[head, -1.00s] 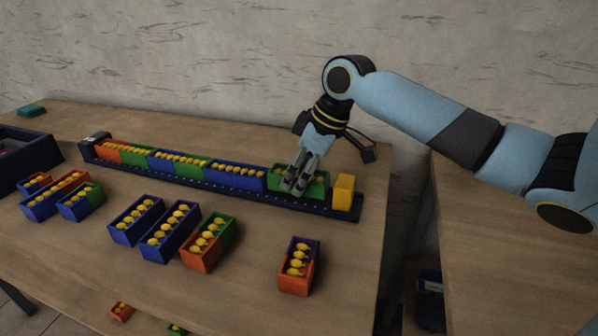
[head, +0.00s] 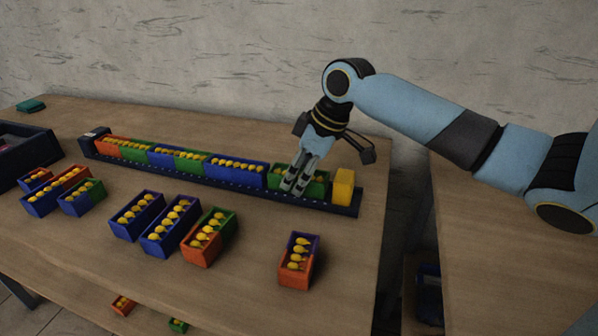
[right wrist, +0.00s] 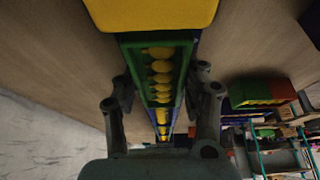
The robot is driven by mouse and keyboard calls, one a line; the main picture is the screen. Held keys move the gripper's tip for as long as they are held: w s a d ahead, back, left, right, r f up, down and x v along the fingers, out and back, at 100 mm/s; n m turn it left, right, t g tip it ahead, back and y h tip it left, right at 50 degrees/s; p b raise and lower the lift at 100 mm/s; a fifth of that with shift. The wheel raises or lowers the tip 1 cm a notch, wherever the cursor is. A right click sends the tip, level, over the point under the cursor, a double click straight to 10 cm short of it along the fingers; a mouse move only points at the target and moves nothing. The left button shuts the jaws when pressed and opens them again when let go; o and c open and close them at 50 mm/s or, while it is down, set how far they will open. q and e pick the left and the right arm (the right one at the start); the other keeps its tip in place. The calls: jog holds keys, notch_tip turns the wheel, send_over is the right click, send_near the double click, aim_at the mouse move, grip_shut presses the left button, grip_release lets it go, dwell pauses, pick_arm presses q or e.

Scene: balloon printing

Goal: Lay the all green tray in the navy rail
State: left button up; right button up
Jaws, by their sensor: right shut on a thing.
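The all green tray (head: 316,187) holds a row of yellow balloons. It sits in the right part of the navy rail (head: 333,209), between a blue tray and the yellow block. My right gripper (head: 292,186) is shut on the green tray. In the right wrist view the green tray (right wrist: 180,86) lies lengthwise between the two fingers (right wrist: 160,110), in line with the trays beyond it. Whether its underside rests fully on the rail floor is hidden. My left gripper is not in view.
The rail's left part holds orange, green and blue trays (head: 236,169). A yellow block (head: 343,187) stands at its right end. A dark bin (head: 28,150) stands at far left.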

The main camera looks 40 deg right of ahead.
jog(key=shift+s+f, duration=0.1)
jog(key=o, duration=1.3)
jog(key=shift+c, duration=0.2)
jog(key=shift+d+r, duration=0.15)
jog(key=shift+r, duration=0.2)
jog(key=v, duration=1.1)
jog(key=shift+s, duration=0.15)
